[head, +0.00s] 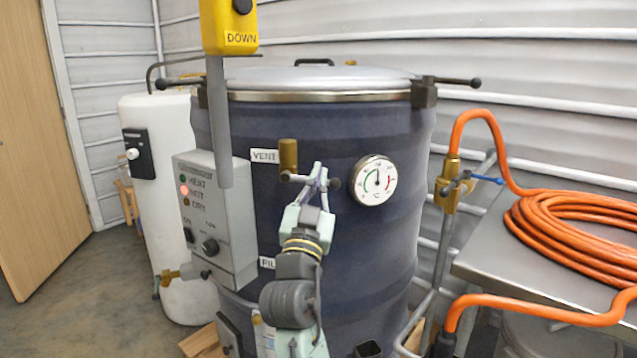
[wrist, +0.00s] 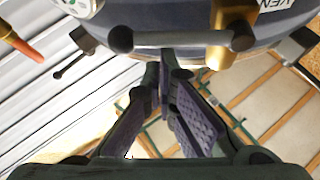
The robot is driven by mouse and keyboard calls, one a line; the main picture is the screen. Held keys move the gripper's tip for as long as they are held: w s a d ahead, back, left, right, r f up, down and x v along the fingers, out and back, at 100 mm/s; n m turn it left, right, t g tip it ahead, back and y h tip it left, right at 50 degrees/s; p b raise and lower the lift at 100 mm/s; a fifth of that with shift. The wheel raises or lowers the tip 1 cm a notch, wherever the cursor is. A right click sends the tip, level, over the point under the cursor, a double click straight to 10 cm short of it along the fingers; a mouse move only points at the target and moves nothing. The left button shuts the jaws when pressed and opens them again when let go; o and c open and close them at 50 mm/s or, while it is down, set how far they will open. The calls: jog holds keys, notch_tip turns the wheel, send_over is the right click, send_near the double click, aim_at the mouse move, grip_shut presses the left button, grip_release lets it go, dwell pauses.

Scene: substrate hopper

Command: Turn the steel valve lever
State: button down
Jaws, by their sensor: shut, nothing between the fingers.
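The steel valve lever (head: 310,180) is a short bar at the brass vent valve (head: 288,155), on the front of the dark blue drum. It points right and lies about level. In the wrist view the grey lever (wrist: 168,40) crosses the top, with a dark knob at one end and the brass valve (wrist: 222,50) at the other. My gripper (head: 321,172) is at the lever's knob side and partly covers it in the head view. In the wrist view my gripper (wrist: 165,72) is shut and empty, its tips just below the bar. I cannot tell whether they touch it.
A dial gauge (head: 374,182) sits close to the right of my gripper. A grey control box (head: 215,220) with a red light stands left. Another brass valve (head: 447,190) with a blue lever is further right, beside an orange hose (head: 570,225) on a steel table.

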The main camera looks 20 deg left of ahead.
jog(key=shift+f+m+h+b, duration=0.4)
jog(key=shift+m+h+b, duration=0.5)
jog(key=shift+m+b, duration=0.15)
jog(key=s+a+f+m+g+h+b, duration=0.1)
jog(key=a+f+m+g+h+b, duration=0.3)
jog(key=m+b, duration=1)
notch_tip(320, 180, down, 3)
jog(key=m+g+h, duration=0.2)
jog(key=m+h, duration=0.1)
jog(key=shift+a+m, duration=0.35)
jog(key=shift+a, duration=0.05)
jog(key=shift+s+a, duration=0.1)
jog(key=shift+s, duration=0.05)
